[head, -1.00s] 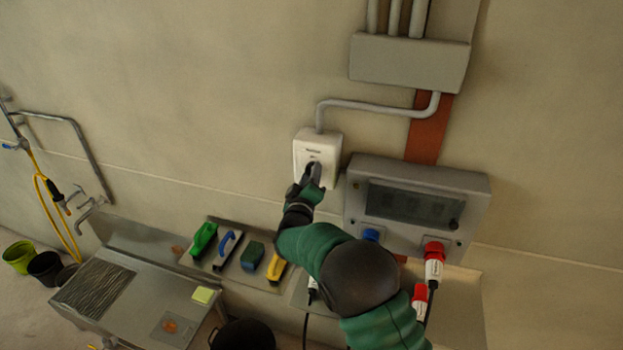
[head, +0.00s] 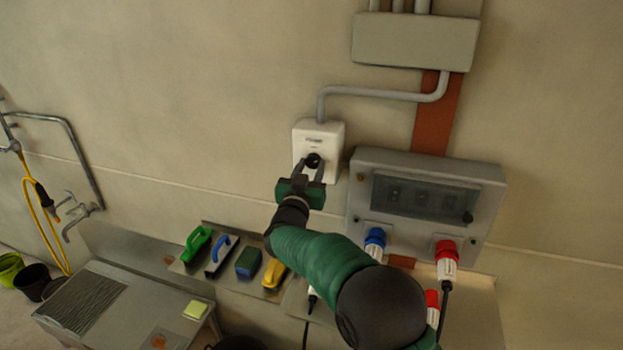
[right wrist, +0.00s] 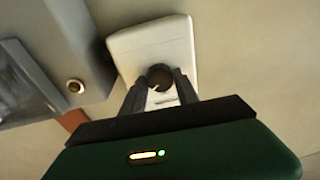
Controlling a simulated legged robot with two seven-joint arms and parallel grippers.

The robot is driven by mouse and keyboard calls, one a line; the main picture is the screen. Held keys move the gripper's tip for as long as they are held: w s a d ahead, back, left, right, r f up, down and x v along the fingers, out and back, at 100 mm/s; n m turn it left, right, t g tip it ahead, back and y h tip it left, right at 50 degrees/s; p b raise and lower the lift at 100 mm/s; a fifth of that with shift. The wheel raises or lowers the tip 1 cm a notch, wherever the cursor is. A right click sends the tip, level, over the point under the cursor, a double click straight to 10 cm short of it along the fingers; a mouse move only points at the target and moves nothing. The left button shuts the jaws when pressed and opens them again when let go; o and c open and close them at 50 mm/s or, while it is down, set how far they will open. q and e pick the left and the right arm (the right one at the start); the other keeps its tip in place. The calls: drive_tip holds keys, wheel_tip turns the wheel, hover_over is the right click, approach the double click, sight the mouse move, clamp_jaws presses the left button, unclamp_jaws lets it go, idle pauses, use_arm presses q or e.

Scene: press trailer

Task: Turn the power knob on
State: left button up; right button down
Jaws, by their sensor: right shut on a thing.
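The power knob (head: 313,160) is a small dark round knob on a white box (head: 318,132) fixed to the wall, in the middle of the head view. My right gripper (head: 311,168) reaches up to the box from below, with its two fingers on either side of the knob, shut on it. In the right wrist view the knob (right wrist: 159,77) shows between the fingertips (right wrist: 161,82), with a small light mark on its face. The fingers partly hide the lower part of the white box (right wrist: 155,45). My left gripper is not in view.
A grey panel (head: 480,200) with a dark window and blue and red plugs is right of the knob box. A conduit (head: 385,94) runs above it. Several hand tools (head: 248,262) lie on a shelf below. A sink unit (head: 150,300) stands lower left.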

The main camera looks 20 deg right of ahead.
drive_tip(key=m+b, duration=0.1)
drive_tip(key=m, duration=0.1)
drive_tip(key=m+b, duration=0.2)
drive_tip(key=shift+a+f+h, duration=0.15)
drive_tip(key=shift+f+h, duration=0.15)
drive_tip(key=shift+f, duration=0.1)
drive_tip(key=shift+r+m+g+h+b, duration=0.1)
drive_tip(key=shift+m+g+h+b, duration=0.2)
drive_tip(key=shift+m+b, duration=1.05)
drive_tip(key=shift+m+p, duration=0.35)
drive_tip(key=shift+m, duration=0.2)
drive_tip(key=c, duration=1.3)
unclamp_jaws()
drive_tip(key=shift+c, duration=0.2)
drive_tip(key=o, duration=0.4)
drive_tip(key=shift+s+r, duration=0.1)
drive_tip(key=shift+r, duration=0.15)
